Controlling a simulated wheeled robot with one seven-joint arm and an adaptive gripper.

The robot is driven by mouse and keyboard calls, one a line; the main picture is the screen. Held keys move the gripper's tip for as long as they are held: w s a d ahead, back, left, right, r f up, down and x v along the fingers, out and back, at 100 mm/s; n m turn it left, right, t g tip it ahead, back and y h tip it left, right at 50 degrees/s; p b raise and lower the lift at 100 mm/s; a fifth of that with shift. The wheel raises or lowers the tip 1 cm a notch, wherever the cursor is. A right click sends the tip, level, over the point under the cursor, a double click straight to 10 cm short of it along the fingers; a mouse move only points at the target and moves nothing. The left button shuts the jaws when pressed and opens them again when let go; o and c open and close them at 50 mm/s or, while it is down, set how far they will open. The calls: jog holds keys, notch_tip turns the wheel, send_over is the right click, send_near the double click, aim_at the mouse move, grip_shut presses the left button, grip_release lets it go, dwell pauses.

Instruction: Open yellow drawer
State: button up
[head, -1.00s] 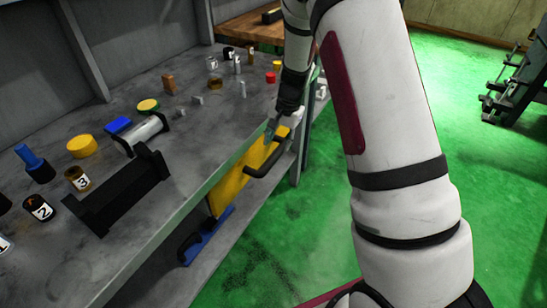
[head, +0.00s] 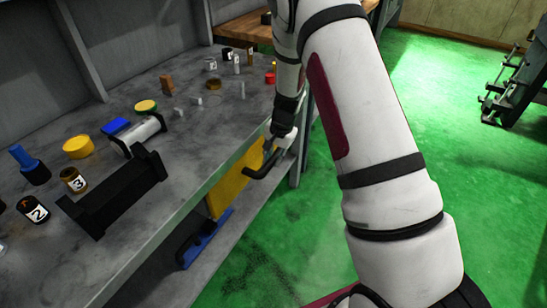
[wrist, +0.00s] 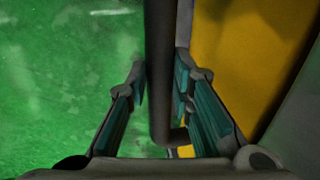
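The yellow drawer (head: 232,187) hangs under the grey workbench top; its front looks flush with the bench in the head view. Its black bar handle (head: 259,171) sticks out from the front. My gripper (head: 270,146) is at the far part of the handle, pointing down. In the wrist view the dark handle bar (wrist: 160,70) runs between the two teal-padded fingers of my gripper (wrist: 160,85). The fingers stand apart on either side of it, with a narrow gap visible at the left finger. The yellow drawer front (wrist: 240,50) lies to the right of the fingers.
The workbench top (head: 190,135) carries a black block-shaped part (head: 115,195), a yellow round container (head: 78,147) and several small items. Green floor (head: 270,240) is free in front of the drawers.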

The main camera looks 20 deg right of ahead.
grip_shut()
jog(key=shift+s+d, duration=0.1)
jog(key=s+d+b, duration=0.6)
jog(key=s+d, duration=1)
jog(key=s, duration=0.4)
jog(key=shift+s+d, duration=0.25)
jog(key=shift+s, duration=0.05)
jog(key=o, duration=0.7)
grip_release()
jog(key=shift+o, duration=0.3)
notch_tip(320, 180, up, 12)
jog(key=s+d, duration=0.1)
jog(key=shift+s+d, duration=0.2)
jog(key=shift+s, duration=0.15)
